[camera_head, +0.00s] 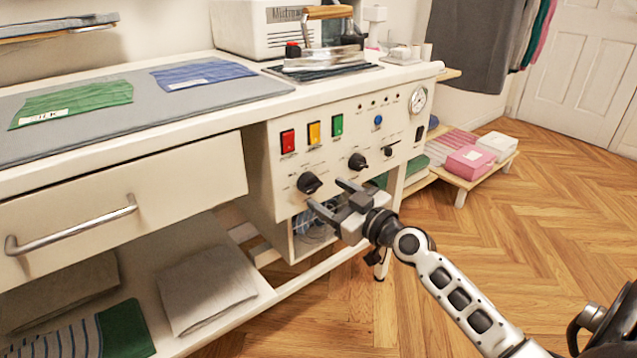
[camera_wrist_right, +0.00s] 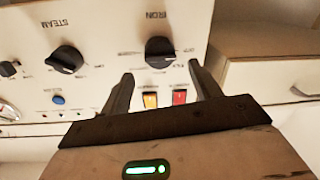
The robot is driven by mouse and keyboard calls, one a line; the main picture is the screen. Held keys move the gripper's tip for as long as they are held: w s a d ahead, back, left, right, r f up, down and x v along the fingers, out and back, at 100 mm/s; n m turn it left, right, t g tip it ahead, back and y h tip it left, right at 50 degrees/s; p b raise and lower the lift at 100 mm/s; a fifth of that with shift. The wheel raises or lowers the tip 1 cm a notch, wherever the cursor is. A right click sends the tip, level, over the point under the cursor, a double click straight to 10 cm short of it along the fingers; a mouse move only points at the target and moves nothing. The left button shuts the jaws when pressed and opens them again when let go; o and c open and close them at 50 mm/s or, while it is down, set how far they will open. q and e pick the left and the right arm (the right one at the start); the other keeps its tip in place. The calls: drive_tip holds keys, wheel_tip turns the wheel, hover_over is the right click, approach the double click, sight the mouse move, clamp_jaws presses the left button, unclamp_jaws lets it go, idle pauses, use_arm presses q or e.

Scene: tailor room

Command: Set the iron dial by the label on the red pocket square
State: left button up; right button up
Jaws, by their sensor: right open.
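The iron dial (camera_head: 309,183) is a black knob at the lower left of the white control panel (camera_head: 270,190). In the right wrist view the knob (camera_wrist_right: 160,52) sits by the word IRON. My right gripper (camera_head: 326,193) is open, its fingers pointing at the panel close to this dial. In the wrist view the fingertips (camera_wrist_right: 160,70) flank the knob, with nothing between them; I cannot tell if they touch it. A green cloth (camera_head: 80,98) and a blue cloth (camera_head: 205,73), each with a white label, lie on the grey mat. No red pocket square shows. My left gripper is out of view.
A second black knob marked STEAM (camera_wrist_right: 65,60) is beside the iron dial. Red (camera_head: 288,141), yellow (camera_head: 314,133) and green (camera_head: 337,125) switches are above. The iron (camera_head: 325,58) stands on the table. A drawer handle (camera_head: 70,230) juts out at left.

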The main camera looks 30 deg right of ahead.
sight(315, 187)
drive_tip(key=shift+w+a, duration=0.2)
drive_tip(key=shift+w, duration=0.85)
drive_tip(key=shift+w+a, duration=0.15)
drive_tip(key=shift+w, duration=0.9)
drive_tip(key=c, duration=0.9)
drive_tip(key=shift+c, duration=0.2)
